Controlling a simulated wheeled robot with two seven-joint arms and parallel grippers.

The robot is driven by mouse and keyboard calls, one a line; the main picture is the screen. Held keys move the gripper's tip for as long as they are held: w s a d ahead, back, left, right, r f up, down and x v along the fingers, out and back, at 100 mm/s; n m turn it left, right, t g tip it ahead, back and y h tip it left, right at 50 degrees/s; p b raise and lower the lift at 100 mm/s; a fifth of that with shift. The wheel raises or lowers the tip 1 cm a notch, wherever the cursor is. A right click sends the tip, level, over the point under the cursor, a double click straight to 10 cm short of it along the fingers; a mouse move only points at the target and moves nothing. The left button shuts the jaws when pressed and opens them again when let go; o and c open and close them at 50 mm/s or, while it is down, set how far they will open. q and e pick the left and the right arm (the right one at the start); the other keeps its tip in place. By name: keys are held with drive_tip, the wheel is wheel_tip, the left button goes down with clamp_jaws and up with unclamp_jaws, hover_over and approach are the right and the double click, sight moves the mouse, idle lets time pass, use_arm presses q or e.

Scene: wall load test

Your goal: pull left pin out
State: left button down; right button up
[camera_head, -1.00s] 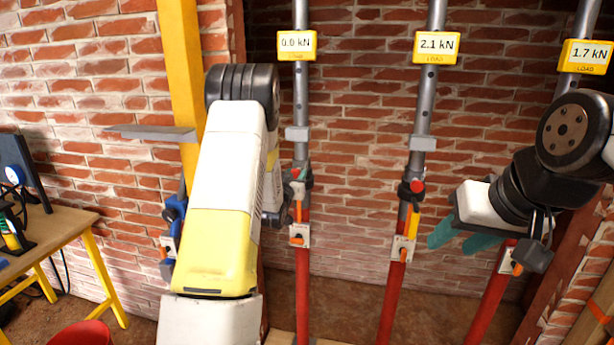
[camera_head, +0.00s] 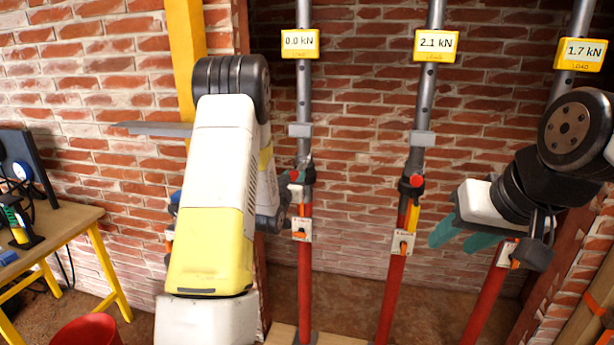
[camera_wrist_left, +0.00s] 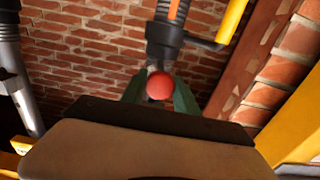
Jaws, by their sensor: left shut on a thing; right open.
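The left prop (camera_head: 304,95) is a grey tube over a red tube, with a dark collar at its joint. The pin's red ball knob (camera_wrist_left: 160,86) lies between the green fingers of my left gripper (camera_wrist_left: 159,98), which is shut on it. In the head view a small red spot (camera_head: 294,175) shows at the collar, and my left arm hides most of that gripper. The pin's shaft is not clearly visible. My right gripper (camera_head: 456,239) is open and empty, right of the middle prop.
The middle prop (camera_head: 394,290) has a red knob (camera_head: 416,181) and a 2.1 kN display (camera_head: 435,46). The left display (camera_head: 300,43) reads 0.0 kN, the right display (camera_head: 580,54) 1.7 kN. A bench (camera_head: 62,228) and red bucket (camera_head: 84,331) stand at left.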

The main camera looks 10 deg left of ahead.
use_arm(q)
drive_tip(key=shift+f, duration=0.1)
drive_tip(key=c, duration=0.9)
unclamp_jaws()
drive_tip(key=shift+s, duration=0.15)
drive_tip(key=shift+c, duration=0.2)
drive_tip(key=s, duration=0.7)
drive_tip(key=shift+s+a, duration=0.15)
drive_tip(key=shift+s, duration=0.25)
